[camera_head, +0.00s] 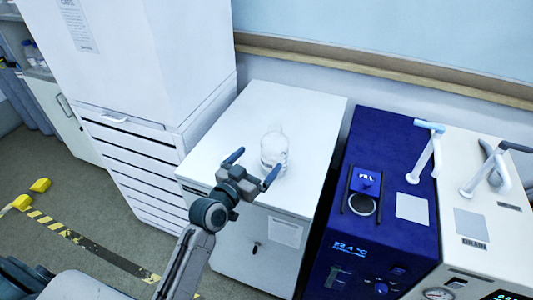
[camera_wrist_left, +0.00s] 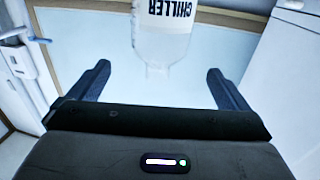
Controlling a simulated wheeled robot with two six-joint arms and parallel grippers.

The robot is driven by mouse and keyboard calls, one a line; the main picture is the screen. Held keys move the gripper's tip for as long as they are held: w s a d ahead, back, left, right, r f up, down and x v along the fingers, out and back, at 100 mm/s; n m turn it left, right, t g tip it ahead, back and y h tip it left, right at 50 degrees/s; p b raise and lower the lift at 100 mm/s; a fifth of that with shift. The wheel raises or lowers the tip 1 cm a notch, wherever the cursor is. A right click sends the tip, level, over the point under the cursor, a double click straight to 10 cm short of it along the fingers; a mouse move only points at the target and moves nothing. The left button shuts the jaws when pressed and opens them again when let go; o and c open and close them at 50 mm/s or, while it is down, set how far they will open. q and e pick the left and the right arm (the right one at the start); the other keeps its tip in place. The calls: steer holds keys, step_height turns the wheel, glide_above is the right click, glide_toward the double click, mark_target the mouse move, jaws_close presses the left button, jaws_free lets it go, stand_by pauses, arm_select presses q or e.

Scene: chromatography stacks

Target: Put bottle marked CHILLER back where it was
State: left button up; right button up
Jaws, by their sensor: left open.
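The clear bottle marked CHILLER (camera_head: 274,152) stands upright on top of the white cabinet (camera_head: 300,115). In the left wrist view the bottle (camera_wrist_left: 165,40) shows upside down, its black lettering readable and its neck pointing toward the gripper. My left gripper (camera_head: 253,166) is open and empty at the near side of the bottle. In the left wrist view its fingers (camera_wrist_left: 158,70) are spread, with the bottle's neck seen between them and the label beyond the tips. I cannot tell whether a finger touches the bottle. My right gripper is not in view.
A tall white drawer unit (camera_head: 130,60) stands left of the cabinet. A blue device (camera_head: 375,150) with a display and a pale upright handle stands to the right, beside a cream device (camera_head: 480,205). The cabinet top around the bottle is clear.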

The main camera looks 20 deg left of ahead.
arm_select(q)
steer(key=v, duration=0.2)
steer(key=shift+s+a, duration=0.1)
steer(key=shift+s, duration=0.15)
stand_by(1.0)
